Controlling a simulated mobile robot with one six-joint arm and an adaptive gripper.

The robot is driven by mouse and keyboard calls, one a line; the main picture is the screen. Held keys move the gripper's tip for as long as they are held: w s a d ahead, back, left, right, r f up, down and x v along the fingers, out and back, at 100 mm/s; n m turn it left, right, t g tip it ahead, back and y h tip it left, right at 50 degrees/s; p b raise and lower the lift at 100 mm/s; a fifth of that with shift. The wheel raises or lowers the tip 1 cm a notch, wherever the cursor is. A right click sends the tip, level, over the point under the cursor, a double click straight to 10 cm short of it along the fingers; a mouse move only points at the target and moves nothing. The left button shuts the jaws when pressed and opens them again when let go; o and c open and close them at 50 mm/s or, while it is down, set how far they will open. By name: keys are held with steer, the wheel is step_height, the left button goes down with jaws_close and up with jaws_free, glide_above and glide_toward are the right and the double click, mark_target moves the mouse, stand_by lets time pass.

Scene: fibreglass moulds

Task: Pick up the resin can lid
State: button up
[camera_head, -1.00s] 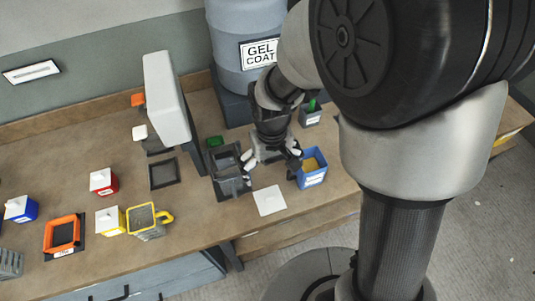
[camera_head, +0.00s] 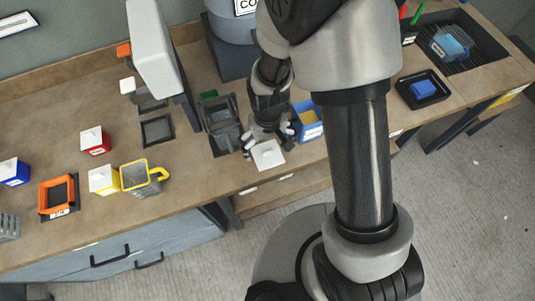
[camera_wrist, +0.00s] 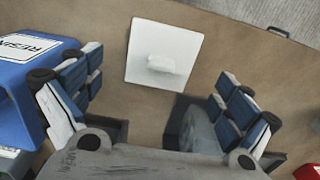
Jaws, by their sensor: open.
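The resin can lid (camera_head: 268,154) is a white square plate with a small raised grip on top. It lies flat on the brown bench near the front edge, and it shows in the wrist view (camera_wrist: 140,50) at upper middle. My gripper (camera_head: 268,143) is just above and behind the lid. In the wrist view my gripper (camera_wrist: 160,85) has its fingers wide apart and empty, one on each side of the lid's line. The blue resin can (camera_head: 306,118) stands right of my gripper; its label shows at left in the wrist view (camera_wrist: 28,85).
A dark grey container (camera_head: 222,125) stands close left of my gripper. Further left are a yellow mug (camera_head: 137,177), an orange frame (camera_head: 58,196) and small coloured boxes with white tops. A black tray (camera_head: 408,98) with a blue block is at right.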

mark_target(268, 152)
step_height(268, 152, down, 4)
steer(key=shift+r+b, duration=0.1)
steer(key=shift+b, duration=0.35)
steer(key=shift+r, duration=0.1)
steer(key=shift+c, duration=0.4)
steer(key=c, duration=0.8)
steer(key=shift+s, duration=0.2)
steer(key=c, duration=0.5)
steer(key=shift+o, duration=0.2)
